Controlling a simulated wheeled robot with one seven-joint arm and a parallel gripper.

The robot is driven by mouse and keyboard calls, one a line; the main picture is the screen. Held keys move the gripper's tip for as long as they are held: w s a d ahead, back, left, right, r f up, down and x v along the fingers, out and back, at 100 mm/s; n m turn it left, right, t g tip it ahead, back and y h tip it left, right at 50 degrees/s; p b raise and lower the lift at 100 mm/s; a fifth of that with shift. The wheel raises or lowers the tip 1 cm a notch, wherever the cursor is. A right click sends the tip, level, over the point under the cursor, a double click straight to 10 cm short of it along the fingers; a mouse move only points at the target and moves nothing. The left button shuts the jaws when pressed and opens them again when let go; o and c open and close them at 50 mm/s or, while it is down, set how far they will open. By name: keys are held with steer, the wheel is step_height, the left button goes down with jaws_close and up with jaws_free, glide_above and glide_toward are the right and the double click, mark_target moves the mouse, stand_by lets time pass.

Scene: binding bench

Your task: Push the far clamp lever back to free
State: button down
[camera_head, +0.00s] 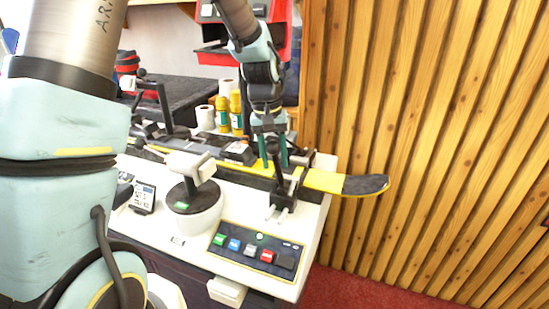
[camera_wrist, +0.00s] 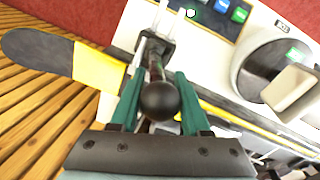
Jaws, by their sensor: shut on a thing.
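A black clamp lever with a round ball knob (camera_wrist: 158,100) stands at the tip end of the ski, in the middle of the wrist view. In the head view its dark shaft (camera_head: 280,185) rises from a bracket at the bench's right end. My gripper (camera_head: 274,156) points down over it. Its green fingers (camera_wrist: 158,80) lie on either side of the lever, shut on it just around the knob. The knob partly hides the shaft in the wrist view. The yellow and black ski (camera_head: 325,181) runs through the clamp and sticks out past the bench.
A white round unit with a grey handle (camera_head: 195,215) stands left of the clamp. A button panel (camera_head: 258,253) lies in front. Another black lever (camera_head: 163,105) stands further left. Yellow bottles (camera_head: 222,115) stand behind. A slatted wooden wall (camera_head: 430,120) is at the right.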

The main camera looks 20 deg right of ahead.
steer(key=shift+s+d, duration=0.1)
steer(key=shift+d, duration=0.05)
steer(key=shift+s+d+r+t+y+b, duration=0.15)
steer(key=shift+s+d+t+y+b, duration=0.3)
steer(key=shift+s+d+t+y, duration=0.5)
steer(key=shift+s+d+f+t+y+b, duration=0.2)
steer(key=shift+s+d+t+y+b, duration=0.5)
steer(key=shift+t+y, duration=0.25)
steer(key=s+d+f+t+y+b, duration=0.1)
steer(key=t+y, duration=0.1)
steer(key=s+d+f+t+y+b, duration=0.1)
steer(key=d+t+y+b, duration=0.1)
steer(key=shift+s+d+f+y, duration=0.15)
steer(key=shift+s+d+y, duration=0.15)
steer(key=shift+s, duration=0.1)
steer(key=c, duration=1.3)
jaws_free()
steer(key=shift+a, duration=0.1)
steer(key=shift+c, duration=0.2)
steer(key=o, duration=1)
steer(key=shift+c, duration=0.2)
steer(key=b+v, duration=0.2)
steer(key=v, duration=0.8)
steer(key=shift+s+r+b, duration=0.25)
steer(key=shift+s+b, duration=0.05)
steer(key=shift+b, duration=0.1)
